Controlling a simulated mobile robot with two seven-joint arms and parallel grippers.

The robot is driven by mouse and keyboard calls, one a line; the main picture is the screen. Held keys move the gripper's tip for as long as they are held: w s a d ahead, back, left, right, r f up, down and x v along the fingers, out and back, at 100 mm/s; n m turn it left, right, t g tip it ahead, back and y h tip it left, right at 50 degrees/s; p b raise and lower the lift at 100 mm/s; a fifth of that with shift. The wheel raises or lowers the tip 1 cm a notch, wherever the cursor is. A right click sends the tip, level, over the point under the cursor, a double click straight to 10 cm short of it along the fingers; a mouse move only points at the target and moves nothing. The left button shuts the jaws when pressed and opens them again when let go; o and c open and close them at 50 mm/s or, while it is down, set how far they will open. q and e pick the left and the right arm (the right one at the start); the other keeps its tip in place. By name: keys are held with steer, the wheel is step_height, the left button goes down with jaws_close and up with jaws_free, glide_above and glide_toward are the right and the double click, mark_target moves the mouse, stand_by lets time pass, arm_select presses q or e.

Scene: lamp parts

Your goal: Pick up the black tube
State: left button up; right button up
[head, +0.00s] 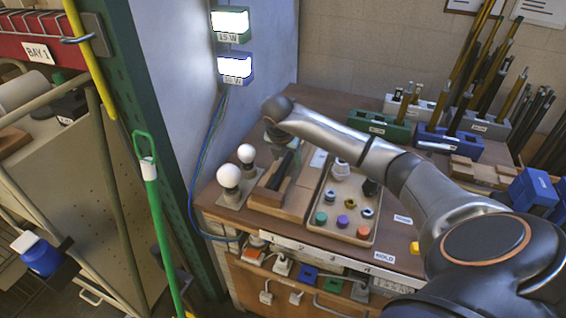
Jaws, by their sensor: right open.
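A black tube (281,172) lies slanted in a wooden holder (277,203) on the workbench, between the white bulbs and the parts tray. My right arm reaches in from the right, and my right gripper (279,151) points down over the far end of this tube. The gripper is open; its fingers are small and partly hidden by the wrist, so I cannot tell if they touch the tube. My left gripper is out of view.
Two white bulbs (229,176) stand left of the holder. A tray (325,228) of small coloured parts lies right of it. Green (377,126) and blue (460,147) racks and upright rods stand behind. A green post and wall border the bench's left.

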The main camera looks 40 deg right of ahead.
steer(key=shift+c, duration=0.2)
steer(key=shift+f, duration=0.1)
jaws_close()
stand_by(0.5)
